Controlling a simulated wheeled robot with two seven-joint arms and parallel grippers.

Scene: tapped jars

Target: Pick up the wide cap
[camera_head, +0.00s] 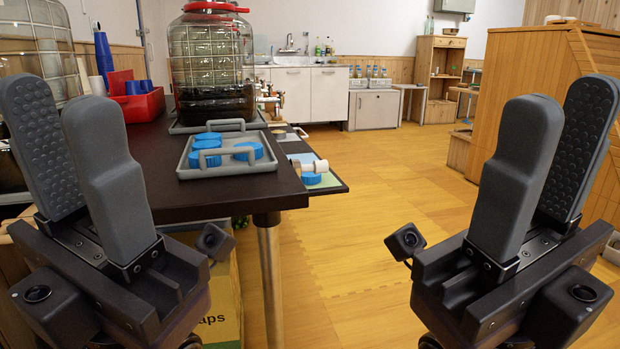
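Several blue caps lie in a grey tray (230,170) with raised handles on the dark table. One cap (248,151) lies at the tray's right; others (205,159) are at its left and back. Another blue cap (311,179) lies outside the tray, on a pale green surface at the table's right. I cannot tell for sure which is the wide cap. My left gripper (60,105) is raised in front at the left, open and empty. My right gripper (562,100) is raised at the right, open and empty. Both are apart from the caps.
A big glass jar (213,65) with a red rim and dark liquid stands behind the tray. A red bin (140,104) with blue cups is left of it. The dark table (200,195) has a metal leg. Open wooden floor (350,240) lies to the right.

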